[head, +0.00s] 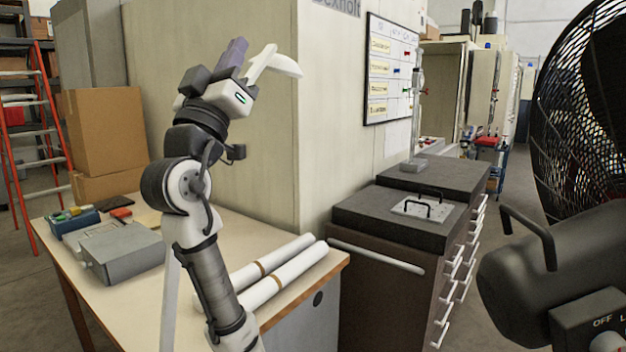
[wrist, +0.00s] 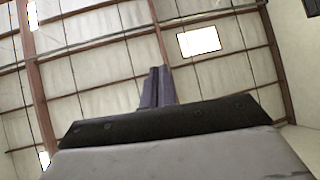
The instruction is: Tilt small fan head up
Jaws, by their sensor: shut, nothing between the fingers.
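The fan (head: 560,262) stands at the right edge of the head view, close to the camera and cut off by the frame. My gripper (head: 237,48) is raised high at the upper left, well apart from the fan. Its grey-purple fingers point up; in the wrist view they (wrist: 156,87) are together and empty against the ceiling. The fan does not show in the wrist view.
A wooden table (head: 318,268) with white rolled tubes (head: 285,278) and a grey box (head: 122,254) is below my arm. Dark drawer cabinets (head: 385,262) stand between my arm and the fan. A large beige cabinet (head: 255,150) rises behind my arm. Air between gripper and fan looks clear.

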